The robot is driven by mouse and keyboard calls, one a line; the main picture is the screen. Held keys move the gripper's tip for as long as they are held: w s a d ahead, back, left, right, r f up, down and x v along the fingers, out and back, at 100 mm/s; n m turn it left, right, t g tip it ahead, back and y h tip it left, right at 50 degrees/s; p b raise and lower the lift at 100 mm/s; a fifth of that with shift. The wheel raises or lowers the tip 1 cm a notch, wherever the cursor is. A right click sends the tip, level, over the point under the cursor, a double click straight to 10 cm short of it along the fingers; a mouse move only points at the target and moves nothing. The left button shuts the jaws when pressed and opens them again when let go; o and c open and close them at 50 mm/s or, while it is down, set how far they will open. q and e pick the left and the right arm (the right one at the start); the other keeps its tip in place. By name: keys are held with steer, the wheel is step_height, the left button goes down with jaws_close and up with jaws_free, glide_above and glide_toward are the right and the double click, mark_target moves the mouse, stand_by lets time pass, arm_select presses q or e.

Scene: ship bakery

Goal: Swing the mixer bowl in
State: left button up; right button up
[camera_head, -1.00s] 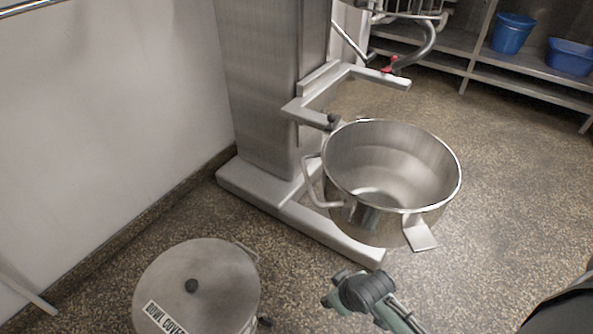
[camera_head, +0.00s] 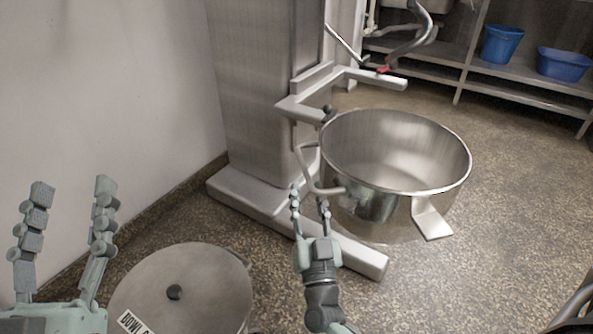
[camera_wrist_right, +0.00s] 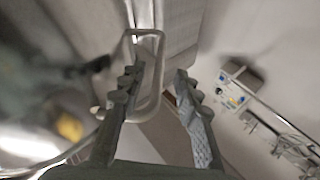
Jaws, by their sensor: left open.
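The steel mixer bowl (camera_head: 400,150) hangs swung out to the right of the mixer column (camera_head: 265,90), beside the bowl support arm (camera_head: 300,108). Its bent-rod handle (camera_head: 308,170) is on its left side and also shows in the right wrist view (camera_wrist_right: 158,75). My right gripper (camera_head: 310,195) is open at the handle; in the right wrist view the handle loop shows between the spread fingers (camera_wrist_right: 160,85). Contact cannot be told. My left gripper (camera_head: 72,188) is open and empty at the lower left, in front of the wall and away from the bowl.
A round lidded bin (camera_head: 190,285) with a partly hidden label stands on the floor between my grippers. The mixer foot (camera_head: 345,255) runs below the bowl. Shelves with a blue bucket (camera_head: 500,44) and blue tub (camera_head: 563,64) stand back right.

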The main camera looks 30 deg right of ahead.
mark_target(303, 163)
steer(key=x, duration=0.7)
steer(key=shift+w+d+r, duration=0.1)
steer(key=shift+w, duration=0.1)
jaws_close()
